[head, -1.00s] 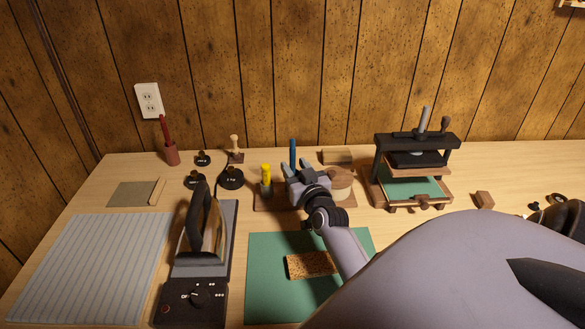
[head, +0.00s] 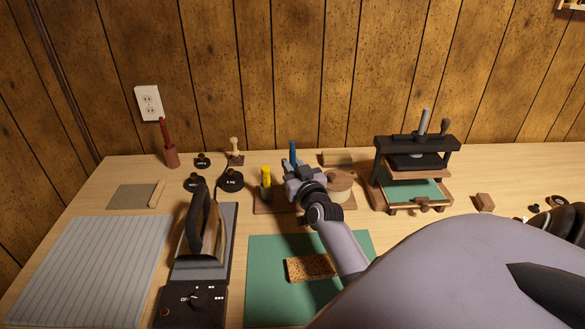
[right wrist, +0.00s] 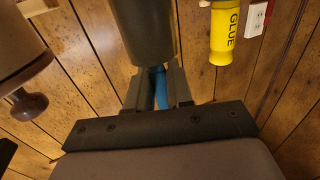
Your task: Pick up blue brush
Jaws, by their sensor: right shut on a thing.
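The blue brush (head: 293,150) stands upright near the back of the table in the head view, its blue handle showing above my right gripper (head: 296,172). In the right wrist view the blue handle (right wrist: 160,88) is between the two fingers of my right gripper (right wrist: 158,92), which is shut on it. A dark grey cylinder (right wrist: 144,30) lies just beyond the fingers in that view; I cannot tell whether it belongs to the brush. The lower part of the brush is hidden behind my gripper in the head view. My left gripper is not in view.
A yellow glue bottle (head: 266,178) stands close left of my right gripper, and a round wooden spool (head: 340,182) is close right. A black press (head: 416,160) stands further right. An iron (head: 202,232) is at the left. A cork piece (head: 311,267) lies on the green mat (head: 265,290).

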